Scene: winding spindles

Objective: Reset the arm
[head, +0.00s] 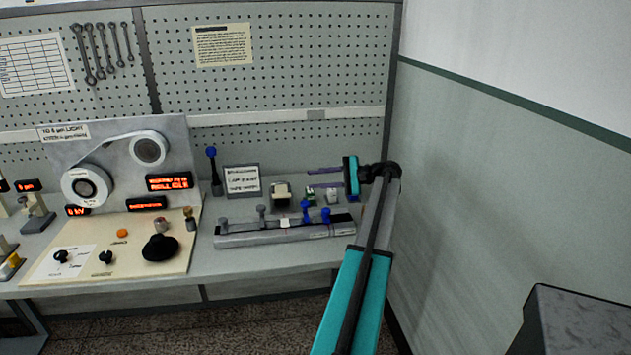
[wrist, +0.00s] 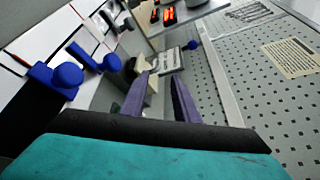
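My arm (head: 358,290), teal and black, reaches up from the bottom of the head view over the right end of the bench. My gripper (head: 318,178) points left there, above the back of the bench. In the wrist view, the two purple fingers of my gripper (wrist: 160,88) stand apart with a gap between them. I see nothing held between them. The fingers are in the air, in front of the pegboard.
A grey rail (head: 262,238) with blue and grey knobs lies below my gripper. A small sign (head: 242,180) and a blue-topped lever (head: 212,165) stand to the left, then a winding panel (head: 118,165). A wall (head: 480,180) bounds the right side.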

